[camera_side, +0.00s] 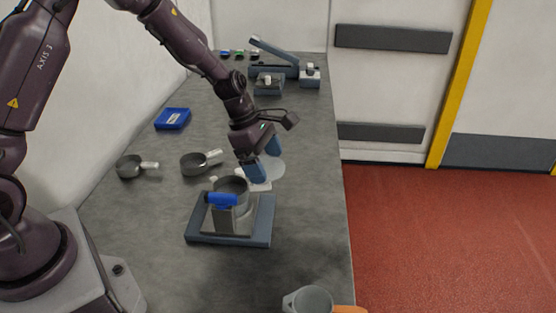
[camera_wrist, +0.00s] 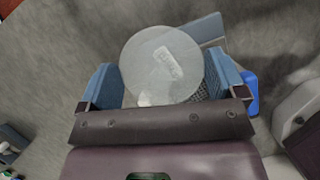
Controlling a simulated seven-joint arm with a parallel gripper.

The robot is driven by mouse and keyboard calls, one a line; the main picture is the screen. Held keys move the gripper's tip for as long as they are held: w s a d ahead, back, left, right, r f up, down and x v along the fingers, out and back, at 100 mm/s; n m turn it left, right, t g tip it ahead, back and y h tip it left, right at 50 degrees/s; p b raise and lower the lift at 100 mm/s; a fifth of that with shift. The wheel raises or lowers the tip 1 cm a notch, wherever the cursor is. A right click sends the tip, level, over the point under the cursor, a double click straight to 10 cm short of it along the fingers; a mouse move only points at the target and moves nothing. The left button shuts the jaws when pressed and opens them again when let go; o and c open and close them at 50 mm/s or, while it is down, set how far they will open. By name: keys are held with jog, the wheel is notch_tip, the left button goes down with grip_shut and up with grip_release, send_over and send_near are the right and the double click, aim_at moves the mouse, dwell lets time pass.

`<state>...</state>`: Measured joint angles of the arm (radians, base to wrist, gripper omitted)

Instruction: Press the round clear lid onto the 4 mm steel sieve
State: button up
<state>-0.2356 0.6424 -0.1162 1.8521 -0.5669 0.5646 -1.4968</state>
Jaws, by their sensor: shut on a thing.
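The round clear lid (camera_wrist: 152,62) is a translucent disc with a white label, between my gripper's two blue fingers in the wrist view. In the side view the lid (camera_side: 275,173) lies roughly level under the fingers. My gripper (camera_side: 264,160) is shut on it. A grey round sieve (camera_side: 231,186) sits on a blue-grey stand (camera_side: 260,234), just front-left of the lid. Sieve mesh (camera_wrist: 208,84) shows beside and beneath the lid in the wrist view. The lid appears above and offset from the sieve; the exact gap cannot be told. The size marking is unreadable.
A blue handle (camera_side: 221,199) stands at the front of the sieve. Two handled metal cups (camera_side: 130,167) (camera_side: 196,164) lie to the left. A blue box (camera_side: 172,118) and grey equipment (camera_side: 274,72) are behind.

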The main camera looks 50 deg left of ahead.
jog(key=shift+n, duration=0.3)
jog(key=s+a+r, duration=0.1)
jog(key=a+r, duration=0.1)
jog(key=r, duration=0.1)
jog(key=shift+s+a, duration=0.4)
jog(key=s, duration=0.1)
jog(key=s+a+r, duration=0.1)
jog(key=s, duration=0.2)
jog(key=shift+s+a+r, duration=0.25)
jog(key=shift+s+a, duration=0.05)
jog(key=shift+s+d+f, duration=0.1)
jog(key=shift+s+f, duration=0.05)
jog(key=shift+f, duration=3.45)
jog(key=shift+f, duration=0.6)
jog(key=o, duration=0.6)
jog(key=shift+d, duration=0.1)
